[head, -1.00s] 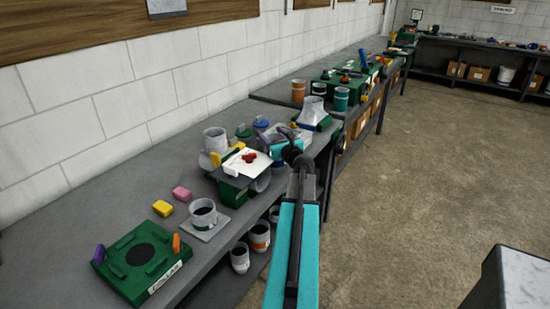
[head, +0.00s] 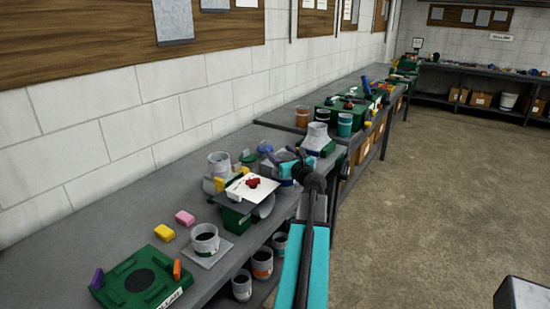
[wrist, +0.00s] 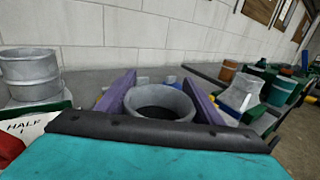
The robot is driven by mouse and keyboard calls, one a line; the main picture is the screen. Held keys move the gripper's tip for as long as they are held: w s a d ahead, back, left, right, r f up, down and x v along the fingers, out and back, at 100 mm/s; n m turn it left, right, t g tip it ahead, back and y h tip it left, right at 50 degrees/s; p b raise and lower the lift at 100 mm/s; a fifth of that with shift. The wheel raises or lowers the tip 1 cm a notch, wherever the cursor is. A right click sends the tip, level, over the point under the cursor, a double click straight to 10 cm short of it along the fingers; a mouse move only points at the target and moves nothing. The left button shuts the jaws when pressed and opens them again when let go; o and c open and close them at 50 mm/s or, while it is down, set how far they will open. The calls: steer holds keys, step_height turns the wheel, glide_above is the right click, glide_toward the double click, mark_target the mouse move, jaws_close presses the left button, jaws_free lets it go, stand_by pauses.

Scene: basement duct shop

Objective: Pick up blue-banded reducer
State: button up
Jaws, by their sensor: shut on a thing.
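My gripper (head: 288,168) is over the bench, just behind and right of the white card. In the wrist view its two purple fingers (wrist: 160,100) are shut on the left and right sides of a grey round open-topped reducer (wrist: 160,103). The reducer is upright, and its dark inside shows. Its lower part is hidden behind my gripper's body, so I cannot see a blue band on it. In the head view the held reducer (head: 286,174) is small and partly covered by my gripper. I cannot tell whether it is clear of the bench.
A white card (head: 250,188) with a red piece lies on a dark plate close by. Grey duct pieces (head: 219,164) stand left. A pale flared duct (head: 318,138) stands right. A green fixture (head: 140,282) is at the bench's near end. Open floor (head: 440,190) lies right.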

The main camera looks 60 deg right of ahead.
steer(key=s+r+b, duration=0.1)
steer(key=s+b, duration=0.1)
steer(key=s, duration=1.1)
steer(key=shift+s+a+r, duration=0.2)
steer(key=shift+s, duration=0.15)
steer(key=shift+f, duration=0.1)
